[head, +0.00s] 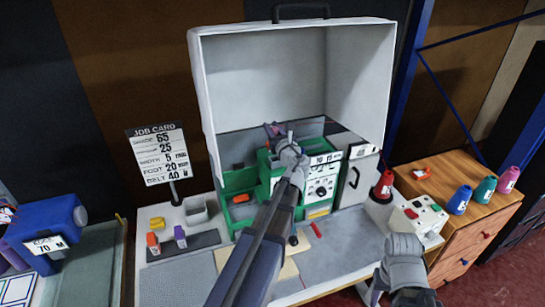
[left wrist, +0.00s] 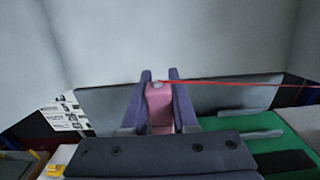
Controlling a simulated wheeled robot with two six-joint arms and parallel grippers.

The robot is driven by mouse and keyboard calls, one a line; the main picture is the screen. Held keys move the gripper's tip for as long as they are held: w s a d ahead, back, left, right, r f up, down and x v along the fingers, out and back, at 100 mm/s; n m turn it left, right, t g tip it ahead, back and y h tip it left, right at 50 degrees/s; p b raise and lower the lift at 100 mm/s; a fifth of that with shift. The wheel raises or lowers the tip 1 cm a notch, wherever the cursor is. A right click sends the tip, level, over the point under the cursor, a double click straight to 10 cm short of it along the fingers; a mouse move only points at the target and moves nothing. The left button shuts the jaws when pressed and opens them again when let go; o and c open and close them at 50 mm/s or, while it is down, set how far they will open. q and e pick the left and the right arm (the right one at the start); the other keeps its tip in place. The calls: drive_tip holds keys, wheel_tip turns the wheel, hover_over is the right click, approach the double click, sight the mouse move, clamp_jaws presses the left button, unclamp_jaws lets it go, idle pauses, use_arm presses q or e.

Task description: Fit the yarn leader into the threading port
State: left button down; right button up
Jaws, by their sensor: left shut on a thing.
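My left gripper (head: 273,130) is over the green machine (head: 240,181) inside the white hood. In the left wrist view its two dark purple fingers (left wrist: 159,90) are shut on the pink yarn leader (left wrist: 159,112), one on each side. A small grey piece shows at the leader's far end, and a red yarn (left wrist: 235,83) runs from there to the right. In the head view the leader is too small and too covered by my arm to make out. I cannot pick out the threading port in either view. My right gripper's fingers do not show.
The white hood (head: 265,75) encloses the work area at back and sides. A job card sign (head: 157,155) stands at left. A red yarn cone (head: 384,184) and a control box (head: 415,220) stand at right. Coloured cones stand on the wooden cabinet (head: 440,190). The front tabletop has free room.

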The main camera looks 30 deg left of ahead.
use_arm(q)
drive_tip(key=shift+f+b, duration=3.85)
drive_tip(key=shift+f, duration=0.5)
drive_tip(key=shift+f, duration=0.1)
drive_tip(key=shift+f, duration=0.15)
drive_tip(key=c, duration=0.7)
unclamp_jaws()
drive_tip(key=shift+r, duration=0.25)
drive_tip(key=v, duration=1.2)
